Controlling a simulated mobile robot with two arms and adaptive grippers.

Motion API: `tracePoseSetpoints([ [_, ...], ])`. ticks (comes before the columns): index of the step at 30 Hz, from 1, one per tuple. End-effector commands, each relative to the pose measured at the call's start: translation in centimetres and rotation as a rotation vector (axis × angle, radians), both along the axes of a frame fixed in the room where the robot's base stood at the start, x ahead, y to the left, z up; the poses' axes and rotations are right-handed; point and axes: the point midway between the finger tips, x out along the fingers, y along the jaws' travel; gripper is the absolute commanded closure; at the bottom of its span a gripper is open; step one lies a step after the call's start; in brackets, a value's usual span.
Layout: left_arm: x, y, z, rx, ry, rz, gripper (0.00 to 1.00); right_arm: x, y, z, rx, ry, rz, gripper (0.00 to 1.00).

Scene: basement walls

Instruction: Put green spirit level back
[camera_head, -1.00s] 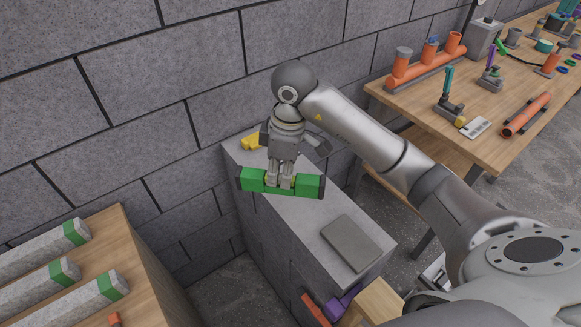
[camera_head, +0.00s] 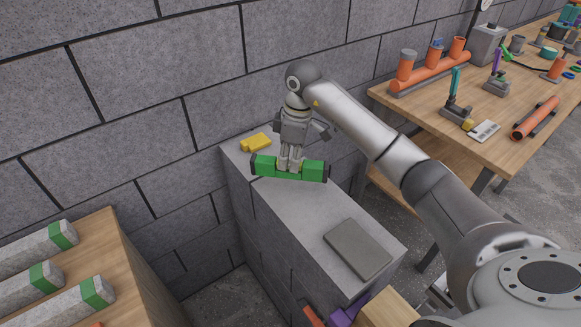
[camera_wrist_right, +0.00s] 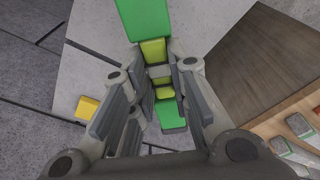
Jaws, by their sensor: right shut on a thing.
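The green spirit level (camera_head: 264,166) has dark end caps and is held level, lengthwise across the picture, over the far part of the grey block ledge (camera_head: 290,212). My right gripper (camera_head: 290,168) points down and is shut on its middle. In the right wrist view the level (camera_wrist_right: 143,18) runs between the fingers (camera_wrist_right: 157,95), with yellow vial parts showing there. I cannot tell whether its underside touches the ledge. My left gripper is not in view.
A yellow object (camera_head: 256,142) lies on the ledge behind the level, near the wall. A flat grey slab (camera_head: 357,248) lies on the nearer part. A wooden table (camera_head: 515,139) with orange pipes stands right; a wooden surface (camera_head: 112,243) with grey, green-banded bars is left.

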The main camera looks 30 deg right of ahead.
Motion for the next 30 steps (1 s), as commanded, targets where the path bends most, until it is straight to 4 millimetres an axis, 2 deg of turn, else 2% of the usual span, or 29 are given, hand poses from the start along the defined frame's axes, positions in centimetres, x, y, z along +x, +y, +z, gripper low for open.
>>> tracePoseSetpoints([
  [8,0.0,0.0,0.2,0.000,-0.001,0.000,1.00,1.0,-0.6,-1.4,0.001,-0.001,-0.001,1.00],
  [15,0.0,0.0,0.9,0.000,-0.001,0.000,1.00,1.0,-0.6,-4.4,0.001,-0.001,0.000,1.00],
  [25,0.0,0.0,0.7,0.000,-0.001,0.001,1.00,1.0,-0.6,-4.8,0.000,-0.002,0.001,1.00],
  [26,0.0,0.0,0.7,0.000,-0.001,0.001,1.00,1.0,-0.6,-4.8,0.000,-0.001,0.001,0.80],
  [30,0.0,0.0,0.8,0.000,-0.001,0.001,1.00,1.0,-0.6,-4.7,0.000,-0.001,0.001,0.62],
])
